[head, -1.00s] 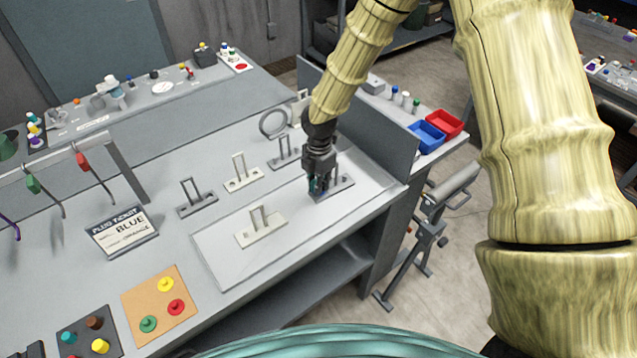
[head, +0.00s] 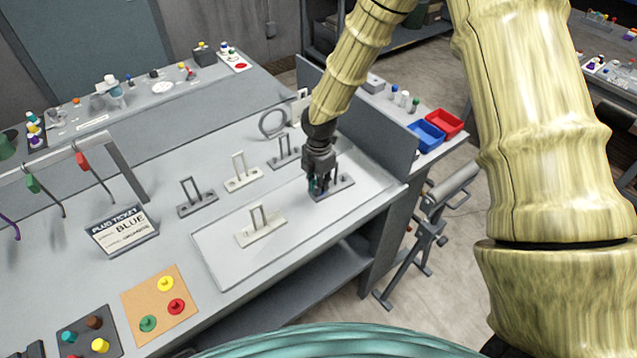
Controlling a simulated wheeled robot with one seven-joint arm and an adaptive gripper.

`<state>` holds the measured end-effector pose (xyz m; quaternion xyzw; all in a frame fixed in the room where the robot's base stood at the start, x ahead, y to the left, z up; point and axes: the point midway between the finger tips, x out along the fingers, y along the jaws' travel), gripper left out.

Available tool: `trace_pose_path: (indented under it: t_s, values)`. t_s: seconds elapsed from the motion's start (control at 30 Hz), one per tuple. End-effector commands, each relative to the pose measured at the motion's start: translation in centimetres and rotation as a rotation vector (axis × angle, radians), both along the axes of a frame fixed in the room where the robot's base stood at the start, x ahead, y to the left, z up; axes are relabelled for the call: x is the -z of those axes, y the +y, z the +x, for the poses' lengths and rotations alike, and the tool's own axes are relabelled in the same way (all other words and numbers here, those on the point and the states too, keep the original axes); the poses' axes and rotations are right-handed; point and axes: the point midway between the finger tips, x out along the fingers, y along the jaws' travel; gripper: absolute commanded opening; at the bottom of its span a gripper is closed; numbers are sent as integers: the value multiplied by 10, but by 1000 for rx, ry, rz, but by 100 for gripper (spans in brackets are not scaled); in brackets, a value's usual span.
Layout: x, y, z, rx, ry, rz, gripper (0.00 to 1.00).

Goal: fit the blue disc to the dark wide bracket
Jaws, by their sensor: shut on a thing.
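The dark wide bracket (head: 343,183) lies on the pale mat at the right of the bench, its flat base partly covered by my gripper. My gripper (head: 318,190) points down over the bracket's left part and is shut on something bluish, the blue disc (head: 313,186). Only a small bit of the disc shows between the fingers. I cannot tell whether it touches the bracket. A ticket (head: 122,232) on the bench reads BLUE.
A cream bracket (head: 262,227) stands on the mat (head: 225,265) left of my gripper. Several more brackets stand behind. A grey panel (head: 365,115) rises to the right. An orange board (head: 142,292) with yellow, red and green discs lies at the front.

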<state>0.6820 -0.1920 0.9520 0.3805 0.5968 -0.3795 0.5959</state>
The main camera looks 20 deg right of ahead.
Motion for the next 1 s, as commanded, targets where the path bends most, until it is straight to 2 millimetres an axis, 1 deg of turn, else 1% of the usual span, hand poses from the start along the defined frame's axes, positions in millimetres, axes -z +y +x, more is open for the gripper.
trace_pose_path:
  t_s: [0.37, 0.4, 0.47, 0.5, 0.53, 0.87, 1.0]
  values:
    - [3, 0, 0, 0, 0, 0, 0]
    - [3, 0, 0, 0, 0, 0, 13]
    - [3, 0, 0, 0, 0, 0, 24]
    - [3, 0, 0, 0, 0, 0, 31]
    - [3, 0, 0, 0, 0, 0, 35]
    - [2, 0, 0, 0, 0, 0, 35]
    - [-7, 0, 0, 1, -1, 0, 35]
